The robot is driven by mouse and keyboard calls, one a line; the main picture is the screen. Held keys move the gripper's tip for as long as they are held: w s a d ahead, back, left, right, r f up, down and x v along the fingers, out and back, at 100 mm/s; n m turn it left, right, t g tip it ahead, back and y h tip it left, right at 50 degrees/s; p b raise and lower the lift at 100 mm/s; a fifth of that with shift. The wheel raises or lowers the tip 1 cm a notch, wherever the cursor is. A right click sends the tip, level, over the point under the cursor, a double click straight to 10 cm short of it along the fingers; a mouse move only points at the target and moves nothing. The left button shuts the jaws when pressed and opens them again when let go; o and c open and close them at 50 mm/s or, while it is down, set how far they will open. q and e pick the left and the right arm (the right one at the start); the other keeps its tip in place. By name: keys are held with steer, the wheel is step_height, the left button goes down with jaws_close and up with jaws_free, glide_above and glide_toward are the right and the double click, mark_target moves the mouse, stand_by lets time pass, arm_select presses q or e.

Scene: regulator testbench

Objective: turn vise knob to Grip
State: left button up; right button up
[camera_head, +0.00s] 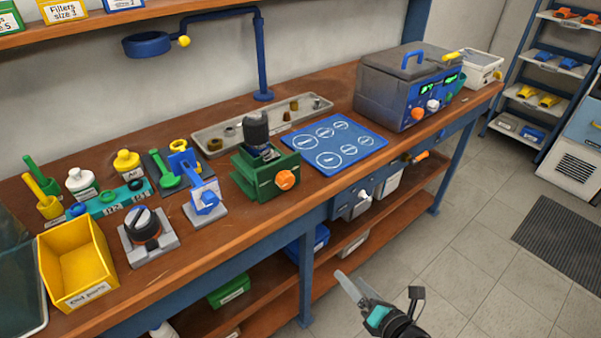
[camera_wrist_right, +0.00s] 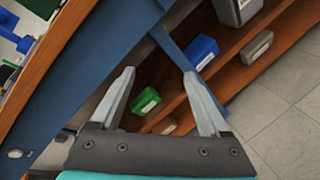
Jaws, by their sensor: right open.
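The green vise (camera_head: 262,174) stands on the bench near its front edge, with a dark cylindrical part (camera_head: 256,130) upright in its top. Its orange knob (camera_head: 286,179) faces the front of the bench. The knob's setting is too small to read. My right gripper (camera_head: 356,288) is in front of the bench over the floor, below and to the right of the knob and clear of it. In the right wrist view it (camera_wrist_right: 158,88) is open and empty, with the lower shelf behind its fingers. The vise does not show there. My left gripper is not in view.
A blue press-like device (camera_head: 205,198) stands left of the vise, and a blue mat with white circles (camera_head: 333,145) lies to its right. A grey tray (camera_head: 215,137) is behind. The bench's lower shelf holds a green bin (camera_head: 230,290). The floor (camera_head: 460,250) in front is free.

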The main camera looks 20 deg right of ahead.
step_height(320, 180, up, 11)
steer(key=w+a+n+t+y+p, duration=0.2)
steer(key=n, duration=0.5)
steer(key=n+t+y, duration=0.1)
steer(key=n+y, duration=0.1)
steer(key=n, duration=0.5)
glide_toward(289, 183)
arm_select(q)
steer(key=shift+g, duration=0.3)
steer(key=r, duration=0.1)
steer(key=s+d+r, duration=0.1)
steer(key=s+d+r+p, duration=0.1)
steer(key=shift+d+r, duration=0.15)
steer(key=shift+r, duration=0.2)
arm_select(e)
steer(key=x, duration=0.9)
steer(key=shift+s, duration=0.1)
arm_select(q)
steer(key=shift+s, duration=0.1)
arm_select(e)
jaws_close()
